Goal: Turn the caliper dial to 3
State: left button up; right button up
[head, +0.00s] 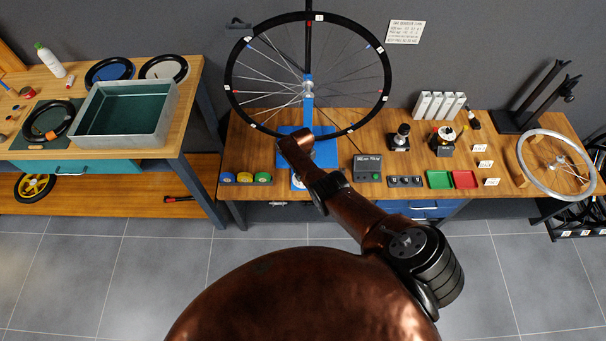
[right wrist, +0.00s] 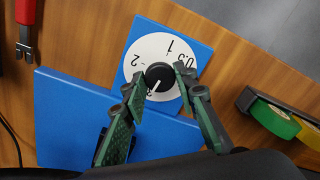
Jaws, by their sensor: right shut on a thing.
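The caliper dial (right wrist: 147,50) shows in the right wrist view as a round white face on a blue plate (right wrist: 187,40). Its numbers 0.5, 1 and 2 are readable, and a partly covered 3 is at the lower left. A black knob (right wrist: 159,76) sits in the middle. Its white pointer line slants down-left toward the 3. My right gripper (right wrist: 160,80) has its two green-padded fingers shut on the knob, one on each side. My left gripper is not in view.
A spoked wheel (head: 244,109) stands behind the dial on a blue stand (head: 309,92). Colored tape rolls (head: 245,178) are left of the dial, and a dark box with a display (head: 367,167) is to its right. A red-handled tool (right wrist: 25,20) lies nearby.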

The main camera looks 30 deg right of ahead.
jog(key=shift+n, duration=0.6)
jog(key=o, duration=1.2)
jog(key=shift+c, duration=0.2)
jog(key=shift+w+r, duration=0.1)
jog(key=shift+r, duration=0.35)
notch_tip(320, 180, up, 11)
